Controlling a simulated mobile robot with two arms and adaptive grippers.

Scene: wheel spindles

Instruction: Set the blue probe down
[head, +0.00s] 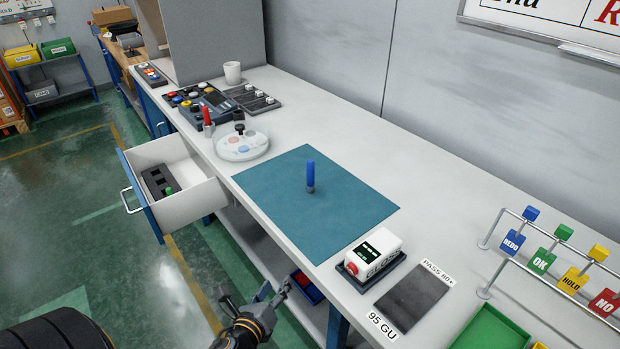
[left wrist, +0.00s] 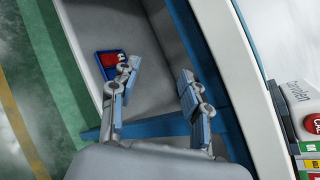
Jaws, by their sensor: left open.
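The blue probe (head: 310,174) stands upright on the teal mat (head: 275,215) on the white bench, with nothing holding it. My left gripper (head: 256,294) is low in the head view, in front of the bench's front edge and well apart from the probe. In the left wrist view my left gripper (left wrist: 157,88) has its two fingers spread with nothing between them. The probe does not show in the left wrist view. My right gripper is not in view.
A white gauge box (head: 374,250) and a dark pad (head: 412,296) lie right of the mat. A round white dish (head: 242,147) stands left of it. A drawer (head: 180,205) hangs open at the left. A blue-and-red tray (head: 306,287) sits on the lower shelf.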

